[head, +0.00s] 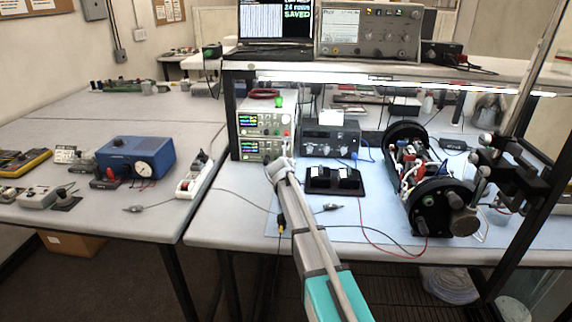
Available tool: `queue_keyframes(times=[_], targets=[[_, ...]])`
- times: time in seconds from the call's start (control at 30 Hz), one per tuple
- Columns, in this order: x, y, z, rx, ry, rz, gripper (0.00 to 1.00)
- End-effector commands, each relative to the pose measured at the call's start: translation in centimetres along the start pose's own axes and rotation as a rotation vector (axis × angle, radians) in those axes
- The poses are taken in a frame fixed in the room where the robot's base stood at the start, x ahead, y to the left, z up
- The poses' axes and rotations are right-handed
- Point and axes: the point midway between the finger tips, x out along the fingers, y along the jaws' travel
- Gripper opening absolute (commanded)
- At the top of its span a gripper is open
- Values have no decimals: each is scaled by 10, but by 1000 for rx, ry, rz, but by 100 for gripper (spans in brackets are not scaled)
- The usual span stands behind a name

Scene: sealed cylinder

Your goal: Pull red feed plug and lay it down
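A red lead (374,238) runs across the blue mat, curving to the front end plate of the opened black cylinder (432,212). A dark lead ends close beside it. The red feed plug itself is too small to make out. My arm rises from the bottom centre, and its far end, with my gripper (276,164), is in front of the lower of two stacked power supplies (262,124). The fingers are too small and too hidden by the arm to tell whether they are open or hold anything.
A black tray (335,181) with dark blocks lies right of my arm. A grey bench unit (331,139) stands behind it. A black jointed fixture (512,168) and a post stand at the right. A blue box (136,158) sits on the left table.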

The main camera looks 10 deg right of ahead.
Motion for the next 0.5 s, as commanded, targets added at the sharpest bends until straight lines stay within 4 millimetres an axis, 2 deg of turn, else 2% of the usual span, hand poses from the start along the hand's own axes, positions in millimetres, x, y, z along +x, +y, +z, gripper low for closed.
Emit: queue_keyframes(times=[0.23, 0.27, 0.5], targets=[[0, 0, 0, 0, 0, 0, 69], [0, 0, 0, 0, 0, -1, 65], [0, -1, 0, 0, 0, -1, 20]])
